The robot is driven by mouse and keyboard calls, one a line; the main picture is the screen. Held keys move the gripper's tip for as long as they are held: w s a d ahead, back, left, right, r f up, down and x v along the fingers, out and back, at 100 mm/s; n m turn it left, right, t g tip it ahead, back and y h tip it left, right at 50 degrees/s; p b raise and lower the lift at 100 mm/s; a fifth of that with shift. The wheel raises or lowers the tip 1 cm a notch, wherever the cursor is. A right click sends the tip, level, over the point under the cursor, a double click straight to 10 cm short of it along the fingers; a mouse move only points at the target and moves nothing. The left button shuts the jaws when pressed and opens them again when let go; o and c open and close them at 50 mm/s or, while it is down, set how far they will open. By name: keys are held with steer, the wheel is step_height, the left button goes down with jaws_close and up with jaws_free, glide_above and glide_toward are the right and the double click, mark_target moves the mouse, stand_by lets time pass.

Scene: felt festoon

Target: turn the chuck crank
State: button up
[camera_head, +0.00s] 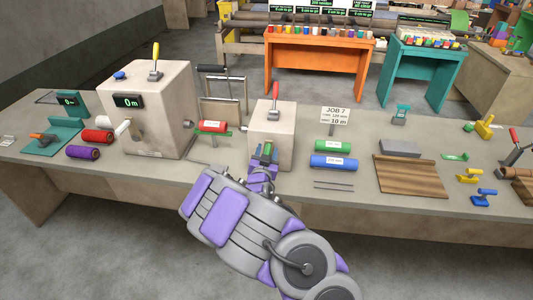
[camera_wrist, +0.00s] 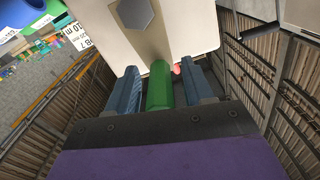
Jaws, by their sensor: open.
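A green cylindrical grip (camera_wrist: 160,88), which looks like the chuck crank's handle, stands between my gripper's two blue fingers in the wrist view. My gripper (camera_wrist: 161,84) is open around it, with a gap on each side. A grey hexagonal piece (camera_wrist: 137,13) sits on the pale box face beyond. In the head view my gripper (camera_head: 265,153) is at the front of the small beige block (camera_head: 286,136), which has a red lever (camera_head: 275,101) on top. The crank's arm is mostly hidden by my gripper.
A larger beige machine (camera_head: 170,88) with a display stands left, and a red roll (camera_head: 212,127) sits between it and the block. Green (camera_head: 333,147) and blue (camera_head: 335,161) rolls lie right of the block. Thin rods (camera_head: 333,186) lie on the bench near its front.

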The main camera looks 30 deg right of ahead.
steer(key=shift+c, duration=0.4)
jaws_close()
